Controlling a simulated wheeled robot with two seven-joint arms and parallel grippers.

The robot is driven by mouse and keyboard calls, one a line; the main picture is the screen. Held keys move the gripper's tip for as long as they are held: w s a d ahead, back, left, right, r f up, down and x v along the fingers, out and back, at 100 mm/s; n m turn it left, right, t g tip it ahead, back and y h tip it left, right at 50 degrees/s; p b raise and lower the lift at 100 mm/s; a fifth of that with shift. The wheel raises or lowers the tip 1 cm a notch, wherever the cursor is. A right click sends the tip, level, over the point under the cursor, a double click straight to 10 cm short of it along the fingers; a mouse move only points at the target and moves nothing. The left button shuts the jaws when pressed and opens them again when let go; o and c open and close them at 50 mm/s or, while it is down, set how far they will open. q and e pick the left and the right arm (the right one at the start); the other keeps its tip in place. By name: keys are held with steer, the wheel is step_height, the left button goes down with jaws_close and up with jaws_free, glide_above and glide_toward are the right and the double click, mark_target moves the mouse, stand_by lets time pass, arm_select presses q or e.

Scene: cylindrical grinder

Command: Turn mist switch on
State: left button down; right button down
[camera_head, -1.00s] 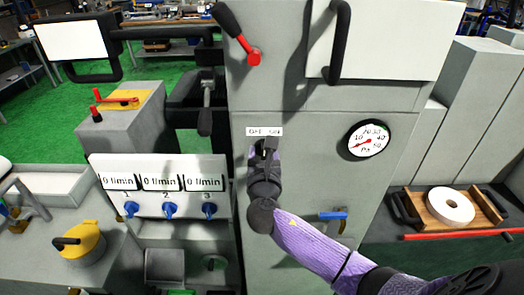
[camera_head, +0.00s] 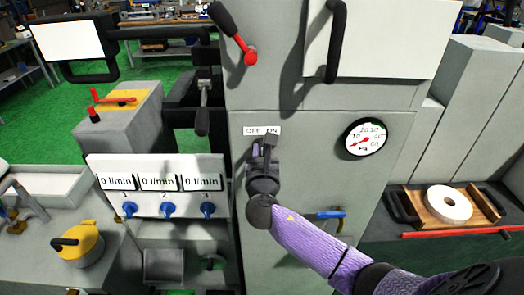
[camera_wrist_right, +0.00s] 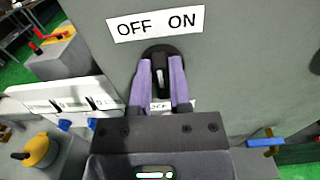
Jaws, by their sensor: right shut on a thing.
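The mist switch (camera_wrist_right: 159,77) is a dark lever on a round black base, under a white label (camera_wrist_right: 156,23) reading OFF and ON. The label also shows on the grey cabinet in the head view (camera_head: 262,131). My right gripper (camera_wrist_right: 160,80) has its two purple fingers on either side of the lever, shut on it. In the head view the right gripper (camera_head: 265,152) is just below the label and mostly hides the switch. In the wrist view the lever stands roughly upright between the fingers; its exact setting is hard to tell. My left gripper is not in view.
A round gauge (camera_head: 366,138) and a blue-handled valve (camera_head: 331,215) are on the cabinet to the right. A red-knobbed lever (camera_head: 238,38) is above. A flow panel with blue knobs (camera_head: 168,210) stands left. A wooden tray (camera_head: 480,207) holds a white wheel.

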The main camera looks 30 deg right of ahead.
steer(key=m+b, duration=0.1)
steer(key=m, duration=0.3)
steer(key=d+m+b, duration=0.1)
steer(key=m, duration=0.2)
steer(key=f+m+b, duration=0.1)
steer(key=m, duration=0.3)
steer(key=shift+s+d+m, duration=0.15)
steer(key=shift+s+m, duration=0.15)
steer(key=shift+s, duration=0.1)
steer(key=shift+m+b, duration=0.3)
steer(key=c, duration=0.6)
jaws_free()
steer(key=shift+o, duration=0.2)
